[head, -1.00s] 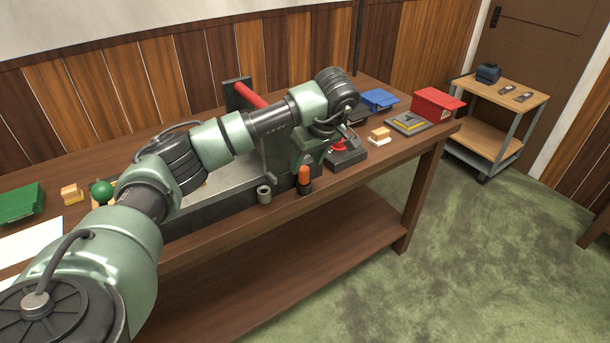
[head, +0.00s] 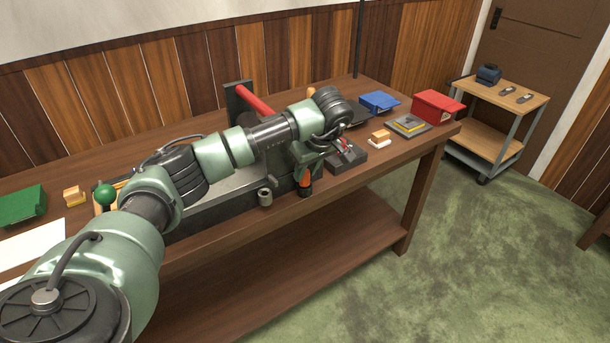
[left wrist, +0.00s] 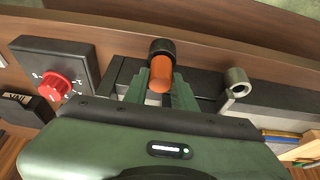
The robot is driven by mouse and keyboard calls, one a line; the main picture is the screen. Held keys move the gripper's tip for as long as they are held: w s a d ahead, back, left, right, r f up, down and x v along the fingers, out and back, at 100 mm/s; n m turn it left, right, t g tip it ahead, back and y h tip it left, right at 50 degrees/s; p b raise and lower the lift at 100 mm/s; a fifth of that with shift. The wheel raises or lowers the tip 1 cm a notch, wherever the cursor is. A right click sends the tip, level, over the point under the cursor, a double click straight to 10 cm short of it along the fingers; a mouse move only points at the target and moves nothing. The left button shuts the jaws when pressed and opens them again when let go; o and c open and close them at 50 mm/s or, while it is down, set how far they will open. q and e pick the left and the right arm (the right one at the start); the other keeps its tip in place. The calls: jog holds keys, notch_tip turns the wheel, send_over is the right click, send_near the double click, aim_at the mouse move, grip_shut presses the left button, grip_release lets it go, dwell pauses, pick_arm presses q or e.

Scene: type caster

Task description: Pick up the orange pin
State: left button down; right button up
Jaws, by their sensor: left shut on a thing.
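The orange pin (head: 305,180) stands upright in a dark round holder (head: 304,191) near the front edge of the bench. In the left wrist view the orange pin (left wrist: 160,77) sits between the fingers of my left gripper (left wrist: 160,88), with the dark holder (left wrist: 161,47) around its far end. My left gripper (head: 306,174) reaches down over the pin in the head view and is shut on it. The fingers hide part of the pin. My right gripper is not in view.
A grey metal ring (head: 265,197) stands just left of the pin. A black box with a red knob (left wrist: 55,86) is close on the other side. A machine with a red bar (head: 254,101) is behind. A red box (head: 437,106) and blue box (head: 379,101) lie farther right.

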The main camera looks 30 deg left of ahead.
pick_arm(q)
jog(key=shift+r, duration=0.15)
notch_tip(320, 180, up, 28)
jog(key=p, duration=0.1)
dwell(0.3)
jog(key=shift+f, duration=0.2)
